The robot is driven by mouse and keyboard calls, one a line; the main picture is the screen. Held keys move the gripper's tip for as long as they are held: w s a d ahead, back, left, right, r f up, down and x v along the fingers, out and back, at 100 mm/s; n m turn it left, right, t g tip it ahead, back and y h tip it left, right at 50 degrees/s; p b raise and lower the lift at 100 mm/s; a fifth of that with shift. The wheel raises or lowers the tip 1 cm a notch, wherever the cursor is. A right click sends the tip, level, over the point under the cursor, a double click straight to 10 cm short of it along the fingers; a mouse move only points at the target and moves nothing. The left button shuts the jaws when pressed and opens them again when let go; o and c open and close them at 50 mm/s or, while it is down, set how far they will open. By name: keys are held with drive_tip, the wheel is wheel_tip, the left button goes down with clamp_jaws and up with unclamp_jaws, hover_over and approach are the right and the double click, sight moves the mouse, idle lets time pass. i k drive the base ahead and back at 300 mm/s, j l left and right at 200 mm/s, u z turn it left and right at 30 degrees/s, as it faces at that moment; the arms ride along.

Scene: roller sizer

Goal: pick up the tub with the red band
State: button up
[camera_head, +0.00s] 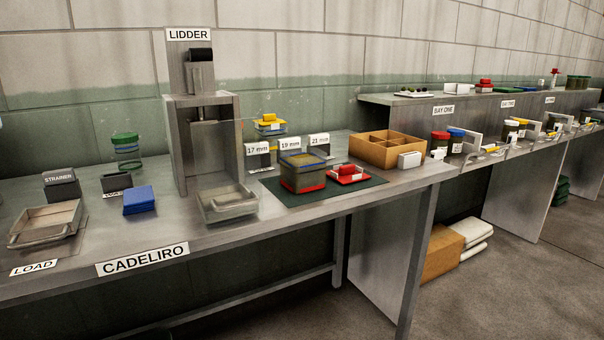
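The tub with the red band (303,176) stands upright on a dark green mat (270,187) in the middle of the near bench. It is squarish and see-through, with a red band around its lower part, a blue line near its top and something brownish-yellow inside. A flat red piece with a raised handle, like a lid (347,174), lies on the mat just right of it. My gripper is not in view.
Left of the tub are the LIDDER press (203,140) and a clear tray (228,204). Behind stand small size signs (290,145). A divided wooden box (388,148) and a white block (409,160) stand right. The bench's front edge is clear before the mat.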

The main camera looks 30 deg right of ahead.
sight(303, 169)
drive_tip(key=j+z, duration=0.1)
drive_tip(key=z, duration=0.35)
drive_tip(key=i+j+z, duration=0.1)
drive_tip(key=i, duration=0.3)
drive_tip(key=i+j+z, duration=0.1)
drive_tip(key=i+j, duration=0.3)
